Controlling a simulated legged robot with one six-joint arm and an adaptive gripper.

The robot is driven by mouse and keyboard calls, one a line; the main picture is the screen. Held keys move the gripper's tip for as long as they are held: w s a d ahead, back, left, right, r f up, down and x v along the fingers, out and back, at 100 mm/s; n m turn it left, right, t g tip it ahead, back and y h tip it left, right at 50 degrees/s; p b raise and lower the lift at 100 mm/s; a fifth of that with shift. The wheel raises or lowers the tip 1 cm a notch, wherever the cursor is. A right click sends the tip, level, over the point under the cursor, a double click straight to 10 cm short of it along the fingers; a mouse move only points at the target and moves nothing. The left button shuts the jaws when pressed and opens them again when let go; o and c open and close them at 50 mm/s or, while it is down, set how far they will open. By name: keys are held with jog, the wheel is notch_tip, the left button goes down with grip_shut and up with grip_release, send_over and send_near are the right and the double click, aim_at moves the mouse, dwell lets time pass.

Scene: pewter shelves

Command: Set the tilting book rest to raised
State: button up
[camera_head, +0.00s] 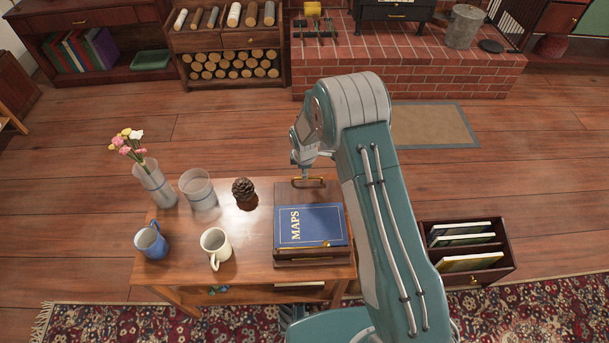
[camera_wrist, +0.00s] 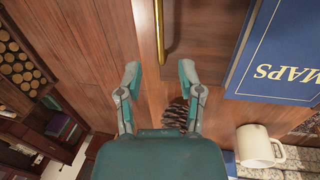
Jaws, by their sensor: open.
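The book rest (camera_head: 333,190) is a wooden stand on the right end of the wooden table. A blue book marked MAPS (camera_head: 310,226) lies on it, and the rest looks flat or nearly so. A brass bar handle (camera_head: 308,181) is at its far edge. In the wrist view, the handle (camera_wrist: 160,30) runs up from between the finger line, beside the wooden board (camera_wrist: 205,45) and the blue book (camera_wrist: 285,50). My gripper (camera_wrist: 159,72) is open and empty, its fingertips apart on either side of the handle's line. In the head view my arm partly hides the gripper near the handle.
On the table (camera_head: 255,282) stand a flower vase (camera_head: 155,185), a glass (camera_head: 197,187), a pine cone (camera_head: 243,188), a blue mug (camera_head: 150,242) and a cream mug (camera_head: 215,246). A book crate (camera_head: 510,262) stands on the right.

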jog(key=f, duration=0.2)
jog(key=w+f, duration=0.1)
jog(key=f, duration=0.2)
jog(key=shift+d, duration=0.1)
grip_shut()
